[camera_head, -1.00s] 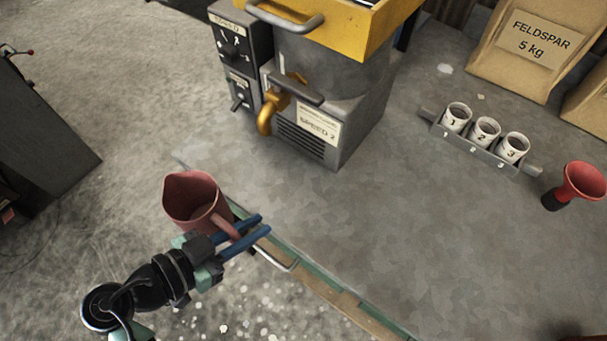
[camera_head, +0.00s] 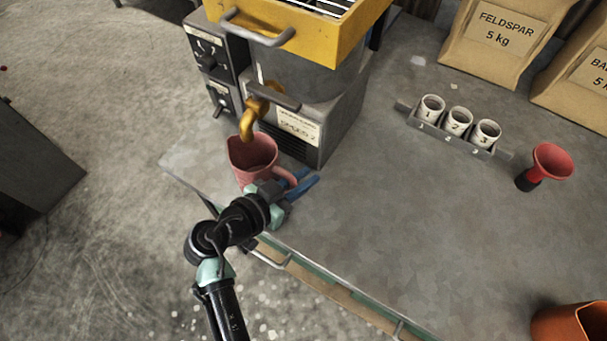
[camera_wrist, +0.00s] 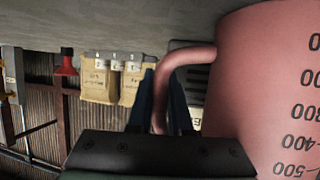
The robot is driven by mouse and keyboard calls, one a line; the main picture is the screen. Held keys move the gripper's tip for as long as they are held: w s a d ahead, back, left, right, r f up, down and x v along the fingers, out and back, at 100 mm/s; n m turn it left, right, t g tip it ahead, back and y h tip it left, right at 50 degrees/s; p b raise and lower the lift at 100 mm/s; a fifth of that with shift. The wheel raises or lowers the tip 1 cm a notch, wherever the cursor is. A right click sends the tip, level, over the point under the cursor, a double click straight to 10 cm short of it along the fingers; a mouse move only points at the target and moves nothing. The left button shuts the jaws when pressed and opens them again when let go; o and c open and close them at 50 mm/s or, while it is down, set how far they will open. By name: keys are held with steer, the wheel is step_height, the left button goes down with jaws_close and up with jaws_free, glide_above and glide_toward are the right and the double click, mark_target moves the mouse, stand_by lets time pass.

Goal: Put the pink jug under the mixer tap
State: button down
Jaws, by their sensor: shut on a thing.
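The pink jug (camera_head: 252,158) is upright in the head view, just in front of and below the mixer's brass tap (camera_head: 250,119). My gripper (camera_head: 298,182) is shut on the jug's handle, with its blue fingers to the right of the jug. In the wrist view the jug (camera_wrist: 262,85) fills the right side, with its scale marks showing, and the handle passes between my fingers (camera_wrist: 160,95). The mixer (camera_head: 315,105) is a grey machine with a yellow top. I cannot tell whether the jug's base touches the table.
The grey table (camera_head: 400,230) is clear to the right of the jug. A rack (camera_head: 455,143) holds three numbered cups. A red funnel (camera_head: 549,163), paper sacks (camera_head: 495,40) and an orange container (camera_head: 572,325) stand further right. A metal rail (camera_head: 268,258) runs along the table's front edge.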

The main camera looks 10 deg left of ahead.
steer(key=shift+f, duration=0.15)
steer(key=c, duration=0.8)
jaws_free()
steer(key=shift+c, duration=0.2)
steer(key=b+v, duration=0.1)
steer(key=v, duration=1.1)
steer(key=shift+s, duration=0.1)
